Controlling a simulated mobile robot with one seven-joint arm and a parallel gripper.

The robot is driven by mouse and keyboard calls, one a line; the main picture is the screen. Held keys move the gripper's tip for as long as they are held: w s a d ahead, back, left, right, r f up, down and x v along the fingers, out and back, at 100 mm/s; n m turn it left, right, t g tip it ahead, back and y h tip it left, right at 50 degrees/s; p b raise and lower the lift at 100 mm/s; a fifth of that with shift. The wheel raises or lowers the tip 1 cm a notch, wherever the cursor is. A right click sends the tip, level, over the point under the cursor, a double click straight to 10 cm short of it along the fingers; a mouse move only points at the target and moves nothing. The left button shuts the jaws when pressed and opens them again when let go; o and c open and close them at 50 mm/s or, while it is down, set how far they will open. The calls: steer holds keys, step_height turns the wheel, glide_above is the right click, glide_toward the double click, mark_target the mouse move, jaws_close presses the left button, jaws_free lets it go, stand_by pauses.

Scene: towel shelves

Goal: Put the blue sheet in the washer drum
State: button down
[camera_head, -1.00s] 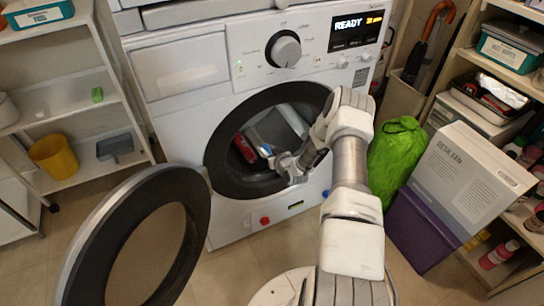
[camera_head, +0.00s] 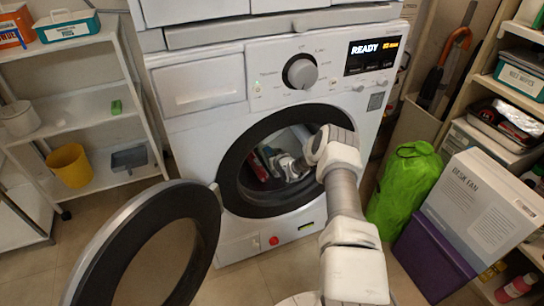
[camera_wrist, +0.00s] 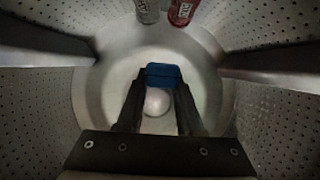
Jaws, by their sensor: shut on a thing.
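The washer (camera_head: 192,131) has its round door (camera_head: 135,245) swung open to the left. My gripper (camera_head: 283,172) reaches through the dark door ring into the drum. In the wrist view the perforated steel drum wall (camera_wrist: 40,115) surrounds my gripper (camera_wrist: 161,90). Its dark fingers are shut on the blue sheet (camera_wrist: 163,75), which shows as a small, compact blue block at the fingertips. It is held inside the drum, ahead of the back wall. I cannot tell whether it touches the drum. In the head view the sheet is hard to make out.
A red can (camera_wrist: 182,11) and a grey can (camera_wrist: 147,10) lie in the drum, at the top of the wrist view. A green bag (camera_head: 404,187), a purple box (camera_head: 430,245) and a desk fan box (camera_head: 485,205) stand to the right. White shelves (camera_head: 75,90) stand left.

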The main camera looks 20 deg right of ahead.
steer(key=shift+w, duration=0.2)
steer(key=shift+c, duration=2.3)
jaws_free()
steer(key=shift+s, duration=0.1)
steer(key=shift+s+r+p, duration=0.15)
steer(key=shift+s+p, duration=0.15)
steer(key=shift+p, duration=0.2)
steer(key=s+r+p, duration=0.1)
steer(key=s+p, duration=0.9)
steer(key=s, duration=0.9)
steer(key=shift+s+d+r+p, duration=0.15)
steer(key=shift+d+r+p, duration=0.2)
steer(key=shift+p, duration=0.05)
steer(key=shift+s, duration=0.1)
